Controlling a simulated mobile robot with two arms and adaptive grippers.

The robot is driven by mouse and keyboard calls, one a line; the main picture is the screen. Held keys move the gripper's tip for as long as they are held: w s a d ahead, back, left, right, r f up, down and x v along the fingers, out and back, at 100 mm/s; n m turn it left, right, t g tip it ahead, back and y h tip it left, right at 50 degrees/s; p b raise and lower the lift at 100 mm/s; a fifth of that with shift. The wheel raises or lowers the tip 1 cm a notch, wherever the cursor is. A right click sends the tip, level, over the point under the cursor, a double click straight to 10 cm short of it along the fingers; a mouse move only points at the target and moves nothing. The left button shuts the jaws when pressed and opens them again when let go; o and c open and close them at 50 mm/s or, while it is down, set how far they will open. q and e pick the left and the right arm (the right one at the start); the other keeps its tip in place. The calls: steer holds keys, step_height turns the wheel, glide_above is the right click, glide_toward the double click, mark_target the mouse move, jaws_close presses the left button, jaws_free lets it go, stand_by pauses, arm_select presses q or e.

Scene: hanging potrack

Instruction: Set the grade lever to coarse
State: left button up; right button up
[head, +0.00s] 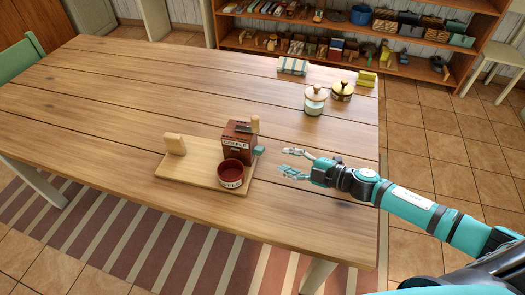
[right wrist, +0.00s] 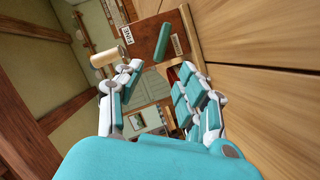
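The coffee grinder (head: 237,141) is a reddish-brown box with a "COFFEE" label, standing on a wooden board (head: 198,177). Its teal grade lever (head: 259,150) sticks out on the right side. In the right wrist view the lever (right wrist: 162,42) lies between a "FINE" label (right wrist: 126,34) and a second label (right wrist: 178,45) too small to read. It lies nearer the second label. My right gripper (head: 283,162) is open and empty, just right of the lever, fingers pointing at it. In the right wrist view its fingers (right wrist: 159,76) are spread below the lever, apart from it. My left gripper is not in view.
Two lidded jars (head: 315,100) (head: 342,91) and a striped cloth item (head: 293,66) are farther back.

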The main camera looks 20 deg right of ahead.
mark_target(262, 153)
steer(key=x, duration=0.9)
steer(key=shift+p, duration=0.35)
jaws_close()
